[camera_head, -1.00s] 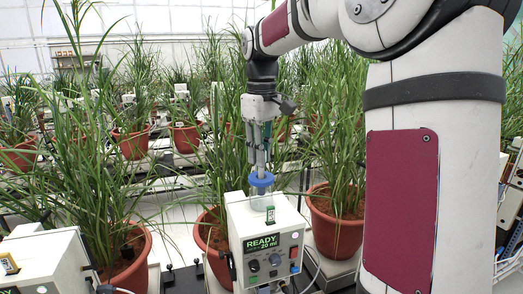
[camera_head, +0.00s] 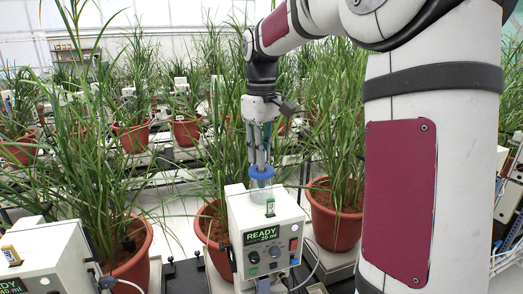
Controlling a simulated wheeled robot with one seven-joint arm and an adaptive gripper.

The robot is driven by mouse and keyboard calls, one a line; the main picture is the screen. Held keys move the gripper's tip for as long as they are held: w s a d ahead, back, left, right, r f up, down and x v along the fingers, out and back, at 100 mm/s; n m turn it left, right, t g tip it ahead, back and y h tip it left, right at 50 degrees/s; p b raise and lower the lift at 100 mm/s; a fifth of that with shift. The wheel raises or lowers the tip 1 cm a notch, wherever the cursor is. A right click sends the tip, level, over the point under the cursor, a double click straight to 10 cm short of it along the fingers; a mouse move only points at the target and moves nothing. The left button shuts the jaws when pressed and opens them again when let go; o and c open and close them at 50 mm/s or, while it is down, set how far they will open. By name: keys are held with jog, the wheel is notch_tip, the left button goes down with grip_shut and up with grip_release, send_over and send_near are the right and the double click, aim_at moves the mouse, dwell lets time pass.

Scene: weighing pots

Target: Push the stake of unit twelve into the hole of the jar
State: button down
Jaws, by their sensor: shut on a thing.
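The unit (camera_head: 266,243) is a white box with a green READY display, knobs and a red switch. A clear jar with a blue lid (camera_head: 262,172) stands upright at its top. My gripper (camera_head: 260,162) points straight down over the lid, its long grey fingers shut on a slim grey piece, seemingly the stake. The fingertips are at the lid's upper edge in this view. The lower end of the stake and the hole are hidden or too small to make out. I cannot read a unit number.
Potted grasses stand close by: a pot (camera_head: 334,222) at right, one (camera_head: 212,240) behind the unit and one (camera_head: 128,265) at left. Another white box (camera_head: 48,262) is at the lower left. Leaves surround my gripper. Rows of pots fill the background.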

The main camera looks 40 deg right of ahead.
jog(key=shift+f, duration=0.65)
jog(key=c, duration=1.4)
grip_release()
jog(key=shift+r, duration=0.15)
notch_tip(320, 180, up, 13)
jog(key=shift+f+p, duration=0.1)
jog(key=shift+p, duration=0.6)
jog(key=shift+a, duration=0.15)
